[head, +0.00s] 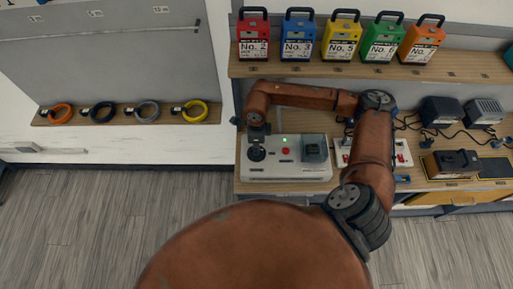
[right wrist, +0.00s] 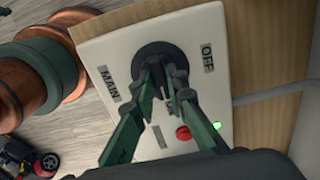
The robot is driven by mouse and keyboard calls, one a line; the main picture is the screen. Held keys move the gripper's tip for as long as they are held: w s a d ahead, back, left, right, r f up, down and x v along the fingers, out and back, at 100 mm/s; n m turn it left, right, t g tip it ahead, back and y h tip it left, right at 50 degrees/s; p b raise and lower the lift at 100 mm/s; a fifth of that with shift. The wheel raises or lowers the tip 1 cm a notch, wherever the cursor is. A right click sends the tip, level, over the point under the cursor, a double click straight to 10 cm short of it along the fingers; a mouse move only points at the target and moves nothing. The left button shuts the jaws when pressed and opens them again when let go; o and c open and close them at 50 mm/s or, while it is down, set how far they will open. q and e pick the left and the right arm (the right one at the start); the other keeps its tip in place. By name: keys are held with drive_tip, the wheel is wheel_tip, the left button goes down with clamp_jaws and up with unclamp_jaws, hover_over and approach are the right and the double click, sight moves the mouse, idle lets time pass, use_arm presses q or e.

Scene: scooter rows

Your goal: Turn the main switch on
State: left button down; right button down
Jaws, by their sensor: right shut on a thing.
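The main switch is a round black knob (right wrist: 155,58) on a pale control box (head: 305,172) on the bench. In the right wrist view the label MAIN lies left of the knob and OFF lies to its right. My right gripper (right wrist: 168,88) is shut on the knob's raised grip, and its fingers hide part of it, so I cannot tell exactly where the knob points. In the head view the knob (head: 257,154) sits under my right gripper (head: 257,140). A green lamp (head: 285,139) on the box is lit. My left gripper is out of view.
A red button (head: 286,151) and a grey module (head: 314,148) are on the same box. Several numbered colour packs, such as the red one (head: 253,36), stand on the shelf above. Chargers (head: 441,112) and cables lie to the right.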

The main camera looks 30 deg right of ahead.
drive_tip(key=c, duration=1.9)
unclamp_jaws()
drive_tip(key=shift+c, duration=0.2)
wheel_tip(320, 180, up, 12)
